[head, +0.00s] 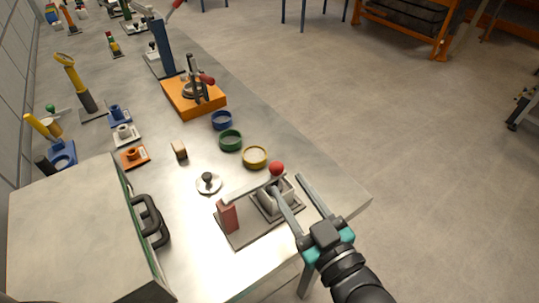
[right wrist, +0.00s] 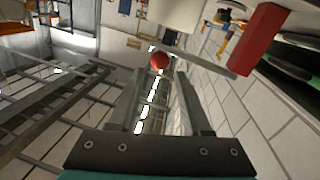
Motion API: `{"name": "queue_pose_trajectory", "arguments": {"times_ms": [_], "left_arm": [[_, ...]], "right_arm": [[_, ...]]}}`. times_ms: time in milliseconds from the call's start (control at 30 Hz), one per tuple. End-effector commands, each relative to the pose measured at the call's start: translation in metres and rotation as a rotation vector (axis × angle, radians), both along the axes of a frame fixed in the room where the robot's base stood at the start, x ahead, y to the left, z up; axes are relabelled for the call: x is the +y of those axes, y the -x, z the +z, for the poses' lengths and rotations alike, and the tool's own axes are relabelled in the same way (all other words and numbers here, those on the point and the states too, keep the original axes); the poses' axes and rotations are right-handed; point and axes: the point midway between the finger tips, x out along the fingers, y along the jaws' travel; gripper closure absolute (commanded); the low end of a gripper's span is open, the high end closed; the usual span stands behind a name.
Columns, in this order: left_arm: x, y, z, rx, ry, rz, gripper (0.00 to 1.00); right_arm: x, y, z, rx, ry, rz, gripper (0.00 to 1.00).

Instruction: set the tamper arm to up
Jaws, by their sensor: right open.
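The tamper arm (head: 251,188) is a pale bar running from a red post (head: 228,214) to a red ball knob (head: 277,168). It lies low, roughly level, over a grey block (head: 268,203) on a dark base plate (head: 249,236) near the table's front edge. My right gripper (head: 288,184) is open, its fingers close to the knob. In the right wrist view the knob (right wrist: 160,61) appears between the fingertips (right wrist: 162,72), and the red post (right wrist: 256,38) is at upper right. I cannot tell whether the fingers touch the knob. My left gripper is not in view.
A large grey box with a black handle (head: 151,220) stands at the left. A round lid (head: 208,183), a yellow ring (head: 255,157), a green ring (head: 230,140) and an orange-based clamp (head: 193,98) lie behind. Open floor (head: 400,130) is to the right.

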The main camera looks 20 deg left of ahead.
Motion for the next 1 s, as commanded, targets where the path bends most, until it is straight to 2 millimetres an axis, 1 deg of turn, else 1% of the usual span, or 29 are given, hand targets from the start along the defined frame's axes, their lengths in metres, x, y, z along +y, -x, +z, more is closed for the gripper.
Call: {"name": "queue_pose_trajectory", "arguments": {"times_ms": [33,300,500,667,933,967,1000], "left_arm": [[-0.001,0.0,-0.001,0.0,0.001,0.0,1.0],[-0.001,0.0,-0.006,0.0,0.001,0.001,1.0],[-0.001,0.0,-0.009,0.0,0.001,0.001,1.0],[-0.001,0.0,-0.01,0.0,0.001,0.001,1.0],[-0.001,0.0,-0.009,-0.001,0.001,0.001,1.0],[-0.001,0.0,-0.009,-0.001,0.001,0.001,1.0],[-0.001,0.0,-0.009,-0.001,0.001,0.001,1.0]], "right_arm": [[0.007,-0.008,0.0,-0.002,-0.002,-0.001,0.52],[0.04,-0.044,0.0,-0.002,0.0,-0.001,0.52],[0.058,-0.063,-0.001,-0.001,0.001,0.0,0.52],[0.064,-0.069,-0.001,0.001,0.001,0.0,0.52],[0.065,-0.07,-0.001,0.001,0.001,0.0,0.52],[0.065,-0.07,-0.001,0.001,0.001,0.0,0.53],[0.065,-0.07,-0.001,0.001,0.001,0.0,0.57]]}}
